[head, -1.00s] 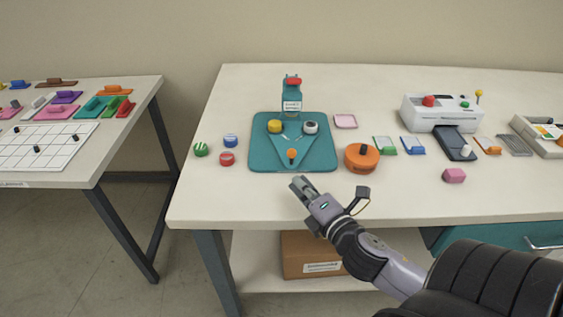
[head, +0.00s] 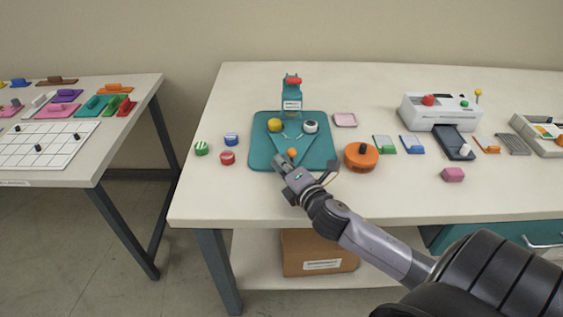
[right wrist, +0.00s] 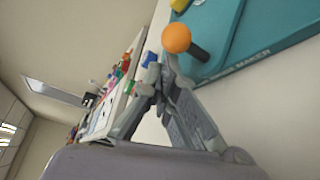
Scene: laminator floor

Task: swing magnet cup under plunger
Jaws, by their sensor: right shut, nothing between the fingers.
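The teal badge maker (head: 262,157) lies on the table, with its upright plunger column (head: 291,99) and red top at the back. A swing plate in front of the column carries a yellow-topped cup (head: 275,125) on the left and a white cup with a dark centre (head: 310,127) on the right. Neither is under the plunger; I cannot tell which is the magnet cup. The orange knob (head: 292,152) is at the plate's front tip. My right gripper (head: 279,163) is shut and empty, close to the knob. In the right wrist view the knob (right wrist: 176,38) sits just beyond the fingertips (right wrist: 163,70); contact is unclear.
Green (head: 201,148), blue (head: 231,140) and red (head: 227,158) round pieces lie left of the base. An orange round box (head: 361,157) stands close on its right. A white laminator (head: 437,111) is farther right. The table's front strip is clear.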

